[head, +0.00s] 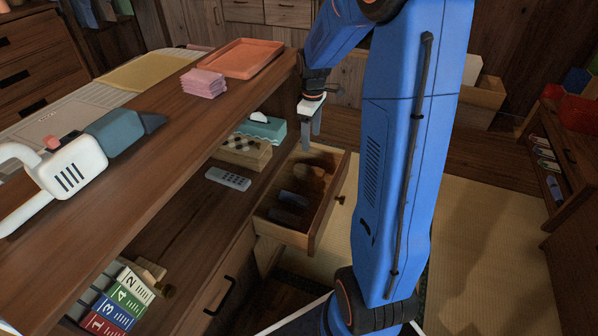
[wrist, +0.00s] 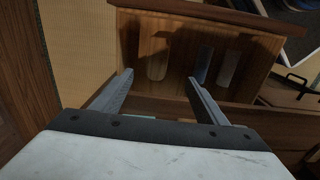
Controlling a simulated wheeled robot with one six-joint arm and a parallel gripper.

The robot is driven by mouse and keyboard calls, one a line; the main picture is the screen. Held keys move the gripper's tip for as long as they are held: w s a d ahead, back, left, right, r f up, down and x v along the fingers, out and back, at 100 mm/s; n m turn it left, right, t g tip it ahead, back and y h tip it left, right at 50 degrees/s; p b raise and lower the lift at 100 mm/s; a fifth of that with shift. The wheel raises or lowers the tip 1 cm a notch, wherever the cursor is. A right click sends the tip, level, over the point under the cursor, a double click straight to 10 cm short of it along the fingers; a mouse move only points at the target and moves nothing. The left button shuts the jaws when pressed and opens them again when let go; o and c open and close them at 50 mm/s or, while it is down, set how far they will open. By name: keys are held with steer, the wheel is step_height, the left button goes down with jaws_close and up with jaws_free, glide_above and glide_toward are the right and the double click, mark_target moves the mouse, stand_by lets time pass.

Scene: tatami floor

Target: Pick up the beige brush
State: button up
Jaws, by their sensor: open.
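The open wooden drawer (head: 320,220) holds several long objects in shadow. In the wrist view, a beige elongated object (wrist: 157,60), seemingly the beige brush, lies in the drawer (wrist: 185,22). It shows ahead of the gap between my fingers. In the head view the drawer's far part is too dark to make out the brush clearly. My gripper (head: 310,140) is open, fingers pointing down, above the drawer's far end. In the wrist view, my gripper (wrist: 159,78) has nothing between its fingertips.
A bluish object (wrist: 203,65) and a greyish one (wrist: 229,68) lie beside the beige one. The desk's lower shelf holds a remote (head: 228,179), a checkered box (head: 243,152) and a teal tissue box (head: 262,129). Tatami (head: 480,235) lies right of the drawer.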

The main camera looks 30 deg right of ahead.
glide_above(308, 170)
steer(key=f, duration=1.1)
steer(key=shift+s+f, duration=0.2)
steer(key=shift+f, duration=0.2)
steer(key=shift+w+f, duration=0.2)
steer(key=shift+f, duration=2.9)
steer(key=c, duration=1.2)
